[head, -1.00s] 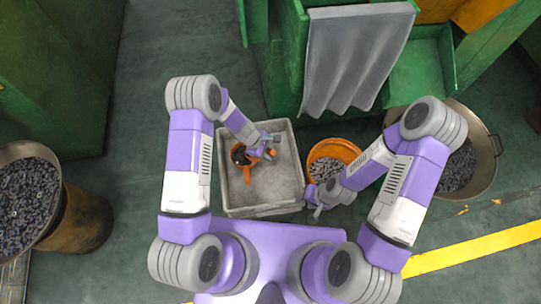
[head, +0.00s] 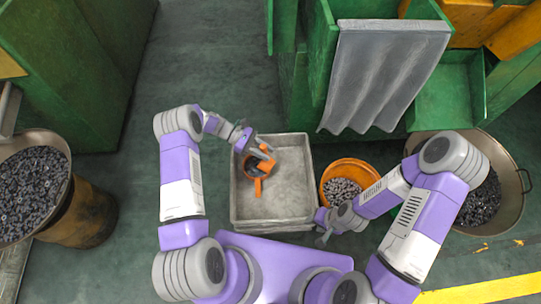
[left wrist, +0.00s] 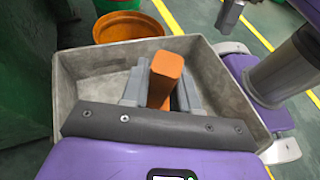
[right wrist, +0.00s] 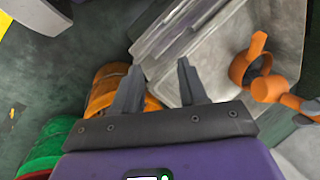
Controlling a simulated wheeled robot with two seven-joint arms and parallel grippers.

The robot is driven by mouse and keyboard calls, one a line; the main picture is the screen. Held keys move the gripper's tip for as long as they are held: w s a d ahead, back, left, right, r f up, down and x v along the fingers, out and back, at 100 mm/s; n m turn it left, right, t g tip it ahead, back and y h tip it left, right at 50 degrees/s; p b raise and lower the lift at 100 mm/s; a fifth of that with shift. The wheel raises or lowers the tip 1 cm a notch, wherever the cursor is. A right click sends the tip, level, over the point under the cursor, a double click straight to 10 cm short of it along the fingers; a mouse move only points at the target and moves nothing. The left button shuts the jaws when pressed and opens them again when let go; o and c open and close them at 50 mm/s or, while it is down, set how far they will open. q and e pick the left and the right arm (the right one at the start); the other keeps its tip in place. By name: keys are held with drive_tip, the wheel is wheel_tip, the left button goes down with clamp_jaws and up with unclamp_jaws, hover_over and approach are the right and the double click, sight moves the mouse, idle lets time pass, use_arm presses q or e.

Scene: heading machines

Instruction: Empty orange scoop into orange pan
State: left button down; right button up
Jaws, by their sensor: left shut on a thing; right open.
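My left gripper (head: 256,149) is shut on the handle of the orange scoop (head: 258,186), over the left part of the grey tray. The handle fills the jaws in the left wrist view (left wrist: 165,80). The scoop's cup has a dark inside; I cannot tell its contents. The scoop also shows at the right of the right wrist view (right wrist: 267,88). The orange pan (head: 369,171), holding small grey metal parts, stands on the floor right of the tray. My right gripper (head: 325,238) is open and empty, near the pan's front left side; its jaws show apart in the right wrist view (right wrist: 159,68).
A green machine with a grey curtain (head: 385,75) stands behind the pan. Large pans of dark parts stand at the far left (head: 60,146) and right (head: 522,182). My right arm passes close to the orange pan.

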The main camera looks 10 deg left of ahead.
use_arm(q)
drive_tip(key=a+h, duration=0.2)
drive_tip(key=w+a+f+h, duration=0.1)
drive_tip(key=shift+w+g, duration=0.1)
drive_tip(key=shift+g, duration=0.3)
drive_tip(key=shift+r, duration=0.1)
idle(0.6)
